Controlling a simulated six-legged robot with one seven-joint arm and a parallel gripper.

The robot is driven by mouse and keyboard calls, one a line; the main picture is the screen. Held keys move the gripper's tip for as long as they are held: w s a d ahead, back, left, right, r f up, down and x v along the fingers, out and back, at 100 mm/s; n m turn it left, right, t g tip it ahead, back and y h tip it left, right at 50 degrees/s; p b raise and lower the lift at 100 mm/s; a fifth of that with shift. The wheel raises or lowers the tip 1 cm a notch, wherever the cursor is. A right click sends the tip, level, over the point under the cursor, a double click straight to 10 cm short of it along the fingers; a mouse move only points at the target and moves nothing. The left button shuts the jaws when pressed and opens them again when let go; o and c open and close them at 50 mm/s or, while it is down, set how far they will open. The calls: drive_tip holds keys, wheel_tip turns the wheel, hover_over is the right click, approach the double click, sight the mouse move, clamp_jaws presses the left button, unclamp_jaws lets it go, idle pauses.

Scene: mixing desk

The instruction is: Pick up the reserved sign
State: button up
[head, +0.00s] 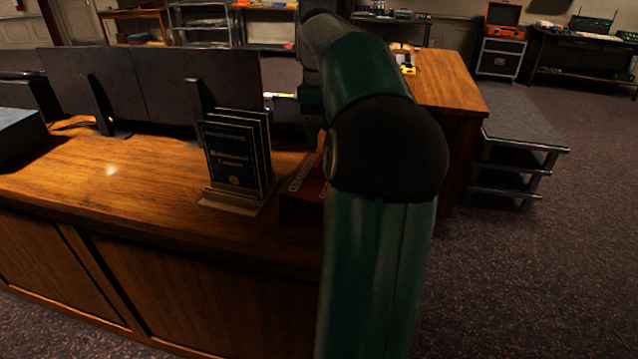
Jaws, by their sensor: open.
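A dark red block-like object (301,188) with pale lettering on its front edge lies on the wooden desk, partly hidden behind my arm. I cannot read the lettering, so I cannot tell whether it is the reserved sign. No other thing in view is clearly a reserved sign. My green arm rises through the middle of the head view and bends away over the desk. My gripper is not visible; the arm covers that area.
Dark booklets (232,152) stand upright in a wooden holder (230,199) just left of the red object. Dark panels (160,90) line the desk's back. The wooden desk (90,190) has bare room at left. A low tiered stand (515,125) is at right.

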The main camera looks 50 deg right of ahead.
drive_tip(key=f, duration=0.9)
drive_tip(key=shift+a, duration=0.2)
drive_tip(key=c, duration=1.3)
drive_tip(key=shift+c, duration=0.7)
drive_tip(key=shift+r, duration=0.15)
